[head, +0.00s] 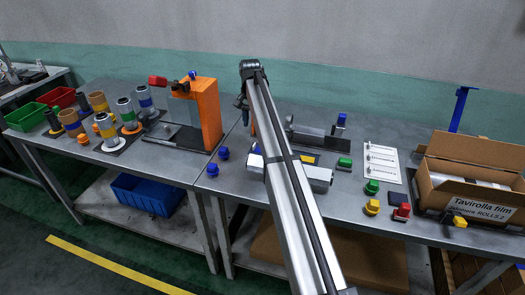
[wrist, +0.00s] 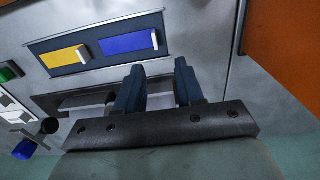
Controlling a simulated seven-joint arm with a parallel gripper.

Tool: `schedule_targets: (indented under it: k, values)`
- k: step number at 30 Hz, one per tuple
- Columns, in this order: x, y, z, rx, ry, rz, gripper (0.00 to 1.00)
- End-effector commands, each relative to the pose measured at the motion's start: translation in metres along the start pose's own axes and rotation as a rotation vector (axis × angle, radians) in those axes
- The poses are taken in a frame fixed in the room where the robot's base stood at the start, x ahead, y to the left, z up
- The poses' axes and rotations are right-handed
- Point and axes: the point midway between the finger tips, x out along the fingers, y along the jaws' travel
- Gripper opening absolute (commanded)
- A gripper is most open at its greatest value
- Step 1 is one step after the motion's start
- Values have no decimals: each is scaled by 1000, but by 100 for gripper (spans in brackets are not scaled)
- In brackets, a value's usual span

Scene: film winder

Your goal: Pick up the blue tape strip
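The blue tape strip (wrist: 126,44) lies flat on a dark blue plate (wrist: 109,56) in the wrist view, with a small pale tab at its right end. A yellow strip (wrist: 64,56) lies to its left on the same plate and also shows in the head view (head: 308,159). My gripper (wrist: 158,66) is open, with two dark blue fingers apart and nothing between them. In the wrist picture its fingertips are just below and right of the blue strip, and they look apart from it. In the head view my arm hides the blue strip.
An orange winder frame (head: 207,113) stands left of my arm. A grey bar-shaped fixture (head: 320,139) is behind the plate. A green block (head: 344,163), a white sheet (head: 381,160) and a cardboard box (head: 470,180) are to the right. Blue knobs (head: 223,154) lie on the left side.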

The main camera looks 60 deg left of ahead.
Motion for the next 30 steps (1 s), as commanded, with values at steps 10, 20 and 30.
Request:
schedule_targets:
  k: [10, 20, 30]
  values:
    - [46, 0, 0, -1, 0, -2, 37]
    - [72, 7, 4, 0, 0, -2, 37]
    - [98, 8, 4, -1, 1, -2, 37]
